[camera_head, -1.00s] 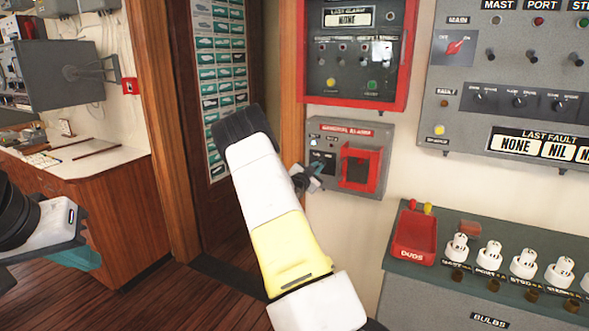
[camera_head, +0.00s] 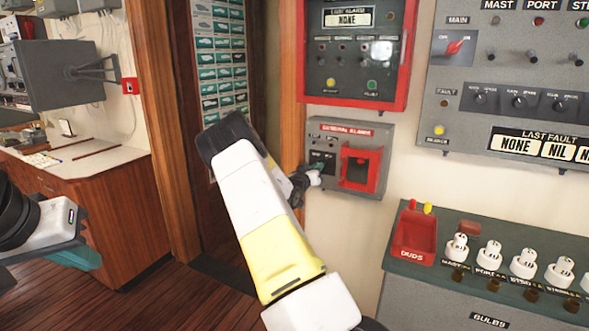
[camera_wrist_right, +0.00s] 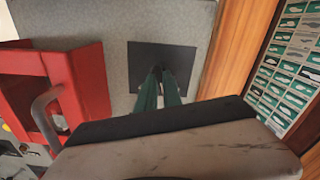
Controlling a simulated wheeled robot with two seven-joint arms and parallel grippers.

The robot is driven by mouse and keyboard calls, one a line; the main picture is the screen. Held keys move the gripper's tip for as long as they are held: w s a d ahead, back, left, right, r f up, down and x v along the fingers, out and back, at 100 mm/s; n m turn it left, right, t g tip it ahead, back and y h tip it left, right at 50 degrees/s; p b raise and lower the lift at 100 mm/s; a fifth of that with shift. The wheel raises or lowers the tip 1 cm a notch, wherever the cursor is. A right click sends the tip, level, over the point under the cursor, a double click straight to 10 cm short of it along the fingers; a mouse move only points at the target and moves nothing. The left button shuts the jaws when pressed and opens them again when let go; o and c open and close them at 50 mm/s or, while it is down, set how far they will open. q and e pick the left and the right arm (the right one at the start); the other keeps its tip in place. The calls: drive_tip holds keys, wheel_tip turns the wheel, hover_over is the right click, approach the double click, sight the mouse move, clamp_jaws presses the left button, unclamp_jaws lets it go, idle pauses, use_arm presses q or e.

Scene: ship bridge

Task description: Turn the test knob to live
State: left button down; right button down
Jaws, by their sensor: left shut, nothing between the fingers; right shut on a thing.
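The general alarm panel (camera_head: 383,134) is a grey box on the wall with a red-framed part on its right. At its left is a dark plate, seen from above my fingers in the right wrist view (camera_wrist_right: 184,56). My right gripper (camera_head: 316,171) is at this plate, and its green fingers (camera_wrist_right: 160,88) are shut on the test knob, which they mostly hide. The knob's pointing direction cannot be read. My left gripper (camera_head: 78,258) is shut and empty at the lower left, far from the panel.
A red-framed alarm panel (camera_head: 322,98) hangs above, and a large grey panel (camera_head: 470,150) is at the right. Below it, a green-topped bench (camera_head: 455,277) holds a red duds tray (camera_head: 414,250) and several white bulb pieces. A wooden door post stands left of the alarm panel.

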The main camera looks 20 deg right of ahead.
drive_tip(key=shift+n, duration=1.7)
drive_tip(key=c, duration=1.5)
unclamp_jaws()
drive_tip(key=v, duration=0.7)
drive_tip(key=shift+s+a, duration=0.25)
drive_tip(key=shift+a, duration=0.05)
